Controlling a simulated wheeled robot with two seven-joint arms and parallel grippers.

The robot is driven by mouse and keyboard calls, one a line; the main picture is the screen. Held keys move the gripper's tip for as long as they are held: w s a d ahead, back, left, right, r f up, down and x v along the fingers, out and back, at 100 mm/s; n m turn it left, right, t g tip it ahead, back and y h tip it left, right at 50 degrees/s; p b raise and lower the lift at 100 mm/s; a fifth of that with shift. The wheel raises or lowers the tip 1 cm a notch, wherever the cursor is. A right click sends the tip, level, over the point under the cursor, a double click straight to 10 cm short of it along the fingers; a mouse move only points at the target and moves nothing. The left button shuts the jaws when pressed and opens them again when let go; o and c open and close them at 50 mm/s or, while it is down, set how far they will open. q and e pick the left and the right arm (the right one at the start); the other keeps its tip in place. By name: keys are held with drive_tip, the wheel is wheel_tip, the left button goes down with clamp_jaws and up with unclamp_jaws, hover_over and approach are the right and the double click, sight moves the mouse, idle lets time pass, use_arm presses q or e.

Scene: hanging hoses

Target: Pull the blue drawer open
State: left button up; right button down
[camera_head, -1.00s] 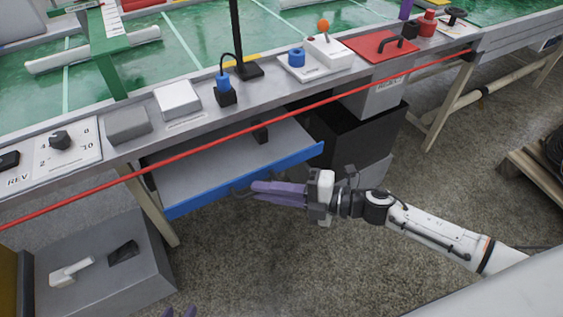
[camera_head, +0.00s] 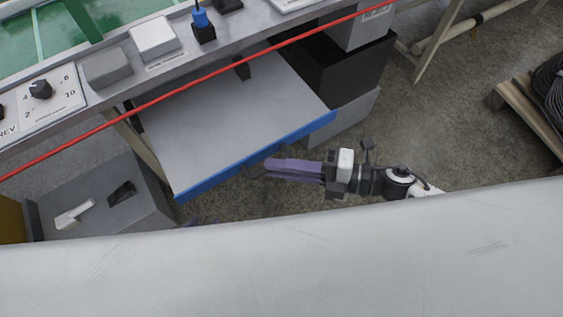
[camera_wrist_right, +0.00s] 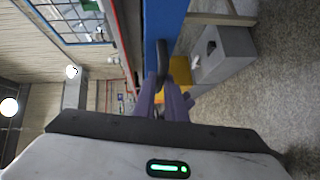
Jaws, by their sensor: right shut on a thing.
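The blue drawer (camera_head: 255,155) hangs under the bench, pulled well out, with its grey inside showing. A small dark item (camera_head: 241,69) is at its back. My right gripper (camera_head: 268,168) is at the middle of the blue front, shut on the dark drawer handle. In the right wrist view, the purple fingers (camera_wrist_right: 165,98) close around the black handle (camera_wrist_right: 163,62) on the blue front (camera_wrist_right: 163,22). Only the purple tips of my left gripper (camera_head: 200,222) show, below the drawer's left corner; the rest is hidden.
A red cord (camera_head: 200,83) runs along the bench's front edge above the drawer. A black box (camera_head: 340,70) stands right of the drawer.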

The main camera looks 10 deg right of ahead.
drive_tip(key=c, duration=1.8)
unclamp_jaws()
drive_tip(key=shift+d, duration=0.1)
drive_tip(key=v, duration=1)
drive_tip(key=shift+d, duration=0.15)
drive_tip(key=shift+s, duration=0.1)
